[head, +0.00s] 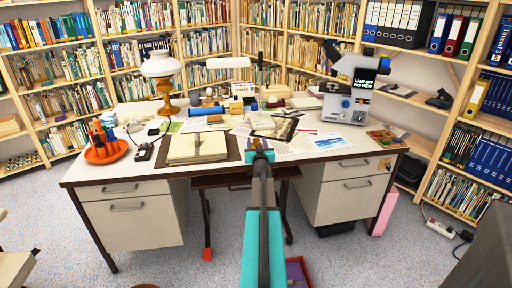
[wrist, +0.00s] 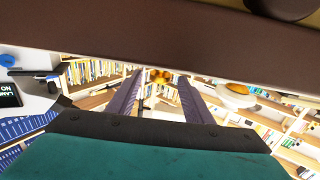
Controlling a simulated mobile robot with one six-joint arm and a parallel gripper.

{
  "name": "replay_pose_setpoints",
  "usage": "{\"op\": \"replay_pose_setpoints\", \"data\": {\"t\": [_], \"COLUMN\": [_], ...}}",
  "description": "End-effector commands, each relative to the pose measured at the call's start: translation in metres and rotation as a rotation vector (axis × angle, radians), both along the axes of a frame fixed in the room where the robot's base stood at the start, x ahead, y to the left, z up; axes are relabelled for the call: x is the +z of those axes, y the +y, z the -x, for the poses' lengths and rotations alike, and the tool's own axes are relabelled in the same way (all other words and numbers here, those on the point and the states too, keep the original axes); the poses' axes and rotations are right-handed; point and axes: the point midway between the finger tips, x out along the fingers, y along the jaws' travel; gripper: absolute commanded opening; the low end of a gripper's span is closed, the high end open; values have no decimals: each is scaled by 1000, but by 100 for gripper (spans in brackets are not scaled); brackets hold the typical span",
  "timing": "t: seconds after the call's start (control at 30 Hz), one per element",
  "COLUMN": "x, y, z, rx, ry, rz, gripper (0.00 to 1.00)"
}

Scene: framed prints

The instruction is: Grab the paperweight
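I cannot pick out the paperweight with certainty among the many small things on the desk (head: 222,166). My gripper (head: 258,147) is at the desk's front edge in the head view, to the right of the open book (head: 197,147). My arm hides part of the desk edge there. In the wrist view, which looks upside down, the two dark fingers of my gripper (wrist: 158,98) stand apart with nothing held between them. A small yellow-orange thing (wrist: 160,76) shows beyond the fingers; I cannot tell what it is.
An oil lamp (head: 161,68) with a white shade stands at the back left. An orange pen dish (head: 105,152) is at the left. A microscope-like device (head: 350,94) stands at the right. Full bookshelves (head: 60,65) surround the desk.

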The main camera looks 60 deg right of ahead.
Motion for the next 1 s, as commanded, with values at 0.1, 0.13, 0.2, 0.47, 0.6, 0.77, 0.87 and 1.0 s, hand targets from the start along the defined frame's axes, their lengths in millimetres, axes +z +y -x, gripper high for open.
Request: {"op": "replay_pose_setpoints", "data": {"t": [0.1, 0.13, 0.2, 0.47, 0.6, 0.77, 0.87, 1.0], "x": [0, 0, 0, 1, 2, 9, 18, 37], "y": [0, 0, 0, 0, 0, 0, 0, 0], "z": [0, 0, 0, 0, 0, 0, 0, 0], "rx": [0, 0, 0, 0, 0, 0, 0, 1], "ry": [0, 0, 0, -1, -1, 0, -2, -1], "rz": [0, 0, 0, 2, 2, 4, 2, 4], "gripper": [26, 21, 9, 0, 0, 0, 0, 0]}}
